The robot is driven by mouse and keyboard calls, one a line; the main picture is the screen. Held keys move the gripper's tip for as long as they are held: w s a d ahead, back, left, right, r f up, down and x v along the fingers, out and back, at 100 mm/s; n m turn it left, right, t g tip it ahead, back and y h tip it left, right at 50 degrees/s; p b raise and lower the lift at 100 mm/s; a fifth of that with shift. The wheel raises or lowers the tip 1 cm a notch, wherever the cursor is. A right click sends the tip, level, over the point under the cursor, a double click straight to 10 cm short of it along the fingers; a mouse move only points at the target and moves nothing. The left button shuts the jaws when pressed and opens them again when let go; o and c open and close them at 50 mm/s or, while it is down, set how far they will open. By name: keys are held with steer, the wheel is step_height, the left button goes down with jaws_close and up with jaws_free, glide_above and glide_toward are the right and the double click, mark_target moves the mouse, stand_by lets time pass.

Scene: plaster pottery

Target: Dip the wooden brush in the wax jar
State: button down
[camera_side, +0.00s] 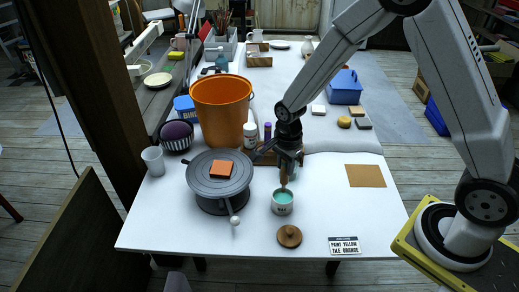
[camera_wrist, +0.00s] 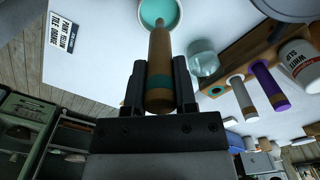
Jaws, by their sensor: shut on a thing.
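My gripper (camera_side: 287,165) is shut on the wooden brush (camera_side: 284,178) and holds it with its tip pointing down. In the wrist view the brush (camera_wrist: 159,60) lies between both fingers of my gripper (camera_wrist: 159,72), with a teal band near its handle end. The wax jar (camera_side: 282,207) is a small white pot of teal wax, standing upright on the white table below the brush. It also shows in the wrist view (camera_wrist: 175,14), with the brush tip over its opening. I cannot tell whether the tip touches the wax.
A round wooden lid (camera_side: 289,236) and a label card (camera_side: 345,245) lie in front. A glass jar (camera_wrist: 203,58) and a wooden rack (camera_wrist: 222,88) with tools are close by.

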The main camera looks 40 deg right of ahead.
mark_target(285, 176)
steer(key=shift+f, duration=2.25)
steer(key=shift+r, duration=3.8)
